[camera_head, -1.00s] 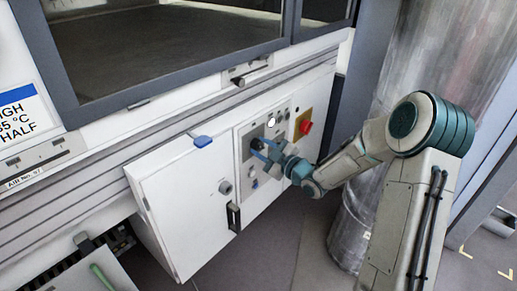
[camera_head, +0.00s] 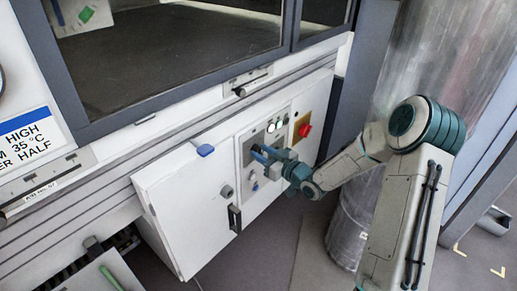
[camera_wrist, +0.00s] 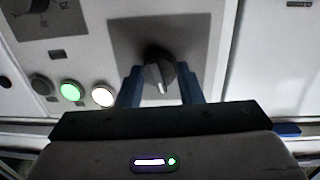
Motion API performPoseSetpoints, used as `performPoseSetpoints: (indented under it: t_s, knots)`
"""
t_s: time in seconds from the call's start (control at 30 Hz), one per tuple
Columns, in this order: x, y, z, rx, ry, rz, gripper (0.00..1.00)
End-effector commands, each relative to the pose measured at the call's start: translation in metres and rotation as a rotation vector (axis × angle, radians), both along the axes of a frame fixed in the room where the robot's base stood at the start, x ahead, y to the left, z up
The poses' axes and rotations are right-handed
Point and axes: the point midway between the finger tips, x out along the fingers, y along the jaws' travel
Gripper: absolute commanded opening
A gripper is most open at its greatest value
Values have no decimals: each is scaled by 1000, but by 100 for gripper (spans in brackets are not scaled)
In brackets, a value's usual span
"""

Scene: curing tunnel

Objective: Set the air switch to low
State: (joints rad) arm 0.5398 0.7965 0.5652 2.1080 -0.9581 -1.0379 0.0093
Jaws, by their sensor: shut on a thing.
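The air switch appears to be the dark rotary knob (camera_wrist: 158,70) on a grey square plate (camera_wrist: 205,28) in the wrist view. A pale pointer mark on it points down in that picture, slightly to the right. My gripper (camera_wrist: 160,80) has its blue fingers on both sides of the knob and is shut on it. Position labels around the knob are not readable. In the head view my gripper (camera_head: 264,156) is at the control panel (camera_head: 243,183) on the white cabinet, and its fingers hide the knob.
A green-lit button (camera_wrist: 71,91) and a white-lit button (camera_wrist: 103,96) sit left of the knob. A red button (camera_head: 305,129) is on the panel's right. A blue-topped sign (camera_head: 30,135), partly cut off, reads HIGH, 35 °C, HALF. The cabinet has a dark handle (camera_head: 234,217).

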Motion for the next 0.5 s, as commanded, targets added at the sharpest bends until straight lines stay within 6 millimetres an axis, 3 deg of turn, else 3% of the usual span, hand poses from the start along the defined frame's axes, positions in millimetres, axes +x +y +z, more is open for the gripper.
performPoseSetpoints:
  t_s: [0.5]
  knots:
    - [-2,1,-2,139,162,3,10]
